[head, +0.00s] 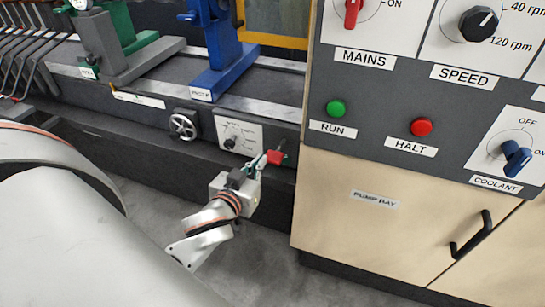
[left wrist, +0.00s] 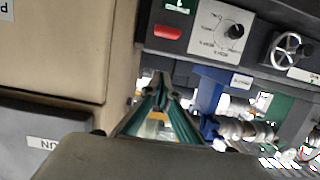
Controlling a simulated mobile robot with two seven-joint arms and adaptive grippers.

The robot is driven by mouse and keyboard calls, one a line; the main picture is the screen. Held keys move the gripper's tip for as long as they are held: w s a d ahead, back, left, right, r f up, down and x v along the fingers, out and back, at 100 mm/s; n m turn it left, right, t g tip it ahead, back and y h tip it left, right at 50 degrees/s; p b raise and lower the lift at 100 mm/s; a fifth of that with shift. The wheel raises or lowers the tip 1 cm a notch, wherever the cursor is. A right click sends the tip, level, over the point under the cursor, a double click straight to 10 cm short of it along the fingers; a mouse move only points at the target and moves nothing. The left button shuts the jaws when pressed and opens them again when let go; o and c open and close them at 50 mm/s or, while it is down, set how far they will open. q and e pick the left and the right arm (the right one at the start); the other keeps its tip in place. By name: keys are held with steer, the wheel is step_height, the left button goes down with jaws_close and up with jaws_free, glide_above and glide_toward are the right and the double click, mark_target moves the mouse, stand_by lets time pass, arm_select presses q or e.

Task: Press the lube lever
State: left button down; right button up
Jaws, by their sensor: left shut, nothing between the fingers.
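The red lever (head: 275,157) sticks out from the dark front of the machine bed, right of a small dial plate. It also shows as a red bar in the left wrist view (left wrist: 168,32), under a green label too blurred to read. My left gripper (head: 263,159) is just left of the red lever in the head view, its fingers reaching up toward it. In the left wrist view, the shut, empty green fingers (left wrist: 161,85) point toward the bed, apart from the red bar in the picture. I cannot tell whether they touch it. My right gripper is not in view.
The dial plate (head: 237,134) and a handwheel (head: 183,126) sit left of the lever. The pump bay cabinet (head: 375,230) stands close on the right, below the control panel (head: 385,95). Grey floor (head: 260,270) lies open below the gripper.

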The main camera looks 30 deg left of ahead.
arm_select(q)
steer(key=shift+w, duration=0.1)
glide_above(272, 156)
steer(key=s+d, duration=0.1)
steer(key=s, duration=0.1)
step_height(272, 156, down, 2)
steer(key=f, duration=0.1)
step_height(272, 156, down, 2)
steer(key=shift+d+f+b, duration=0.1)
steer(key=shift+f+b, duration=0.1)
steer(key=shift+b, duration=0.55)
steer(key=shift+f, duration=0.6)
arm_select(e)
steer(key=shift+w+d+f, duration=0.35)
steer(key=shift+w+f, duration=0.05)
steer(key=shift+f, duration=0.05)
